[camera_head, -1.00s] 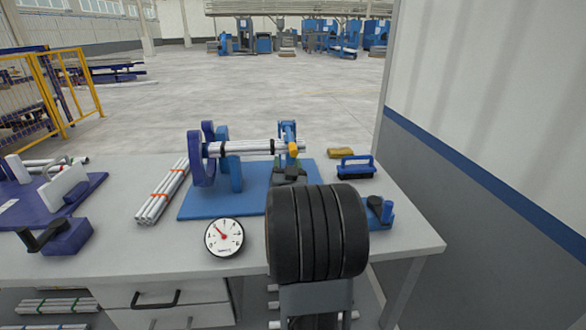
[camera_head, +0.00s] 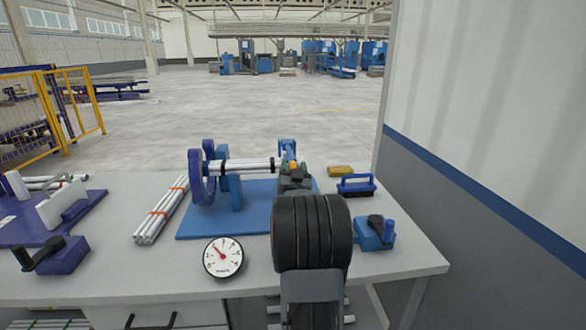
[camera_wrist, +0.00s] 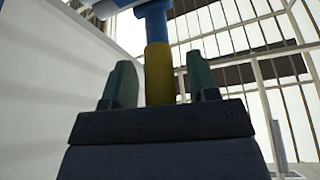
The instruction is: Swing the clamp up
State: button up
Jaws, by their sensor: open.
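The clamp (camera_head: 287,147) is a blue piece at the right end of the pipe fixture, with a yellow part (camera_head: 292,165) low on it. In the wrist view, a handle with a yellow grip (camera_wrist: 159,82) and a blue shaft (camera_wrist: 153,40) stands between my two greenish fingers. My gripper (camera_wrist: 160,78) is open around it, with a visible gap on both sides. In the head view my gripper (camera_head: 294,172) is at the clamp and hides its lower part.
A gauge (camera_head: 223,257) and strapped pipes (camera_head: 160,212) are left. A wall borders the right.

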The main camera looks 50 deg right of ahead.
jog(key=shift+c, duration=0.5)
grip_shut()
